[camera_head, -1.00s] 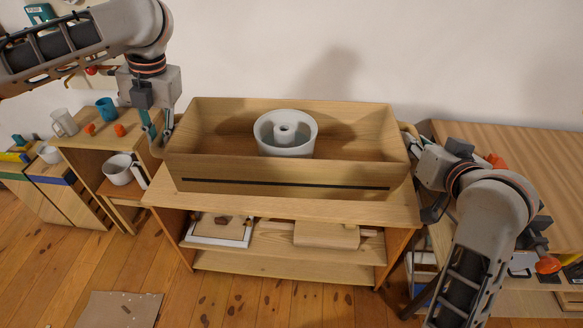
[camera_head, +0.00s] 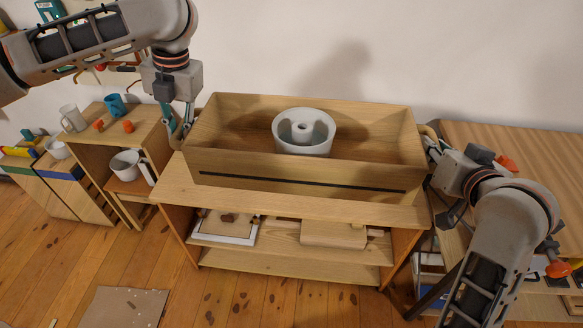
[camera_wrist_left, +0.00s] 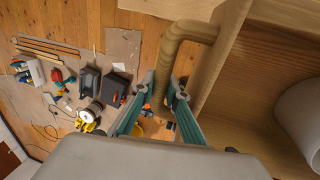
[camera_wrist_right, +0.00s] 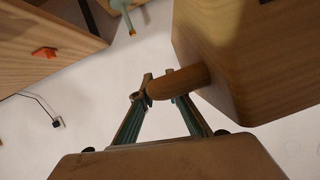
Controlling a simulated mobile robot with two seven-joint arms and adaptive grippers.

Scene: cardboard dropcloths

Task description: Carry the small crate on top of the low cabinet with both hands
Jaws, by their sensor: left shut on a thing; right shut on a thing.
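The small wooden crate (camera_head: 300,168) is over the top of the low cabinet (camera_head: 290,206), near its back. I cannot tell whether it touches the top. A white ring-shaped pot (camera_head: 304,140) sits inside it. My left gripper (camera_head: 180,132) is shut on the crate's left handle, a curved wooden bar (camera_wrist_left: 172,60) that lies between the fingers in the left wrist view. My right gripper (camera_head: 432,146) is shut on the right handle (camera_wrist_right: 178,82), seen between the fingertips in the right wrist view.
A wooden side cabinet (camera_head: 142,135) with mugs stands at the left. A wooden table (camera_head: 510,160) stands close at the right. The cabinet's lower shelf holds a framed tray (camera_head: 228,228) and a wooden block (camera_head: 333,233). A cardboard sheet (camera_head: 122,307) lies on the floor.

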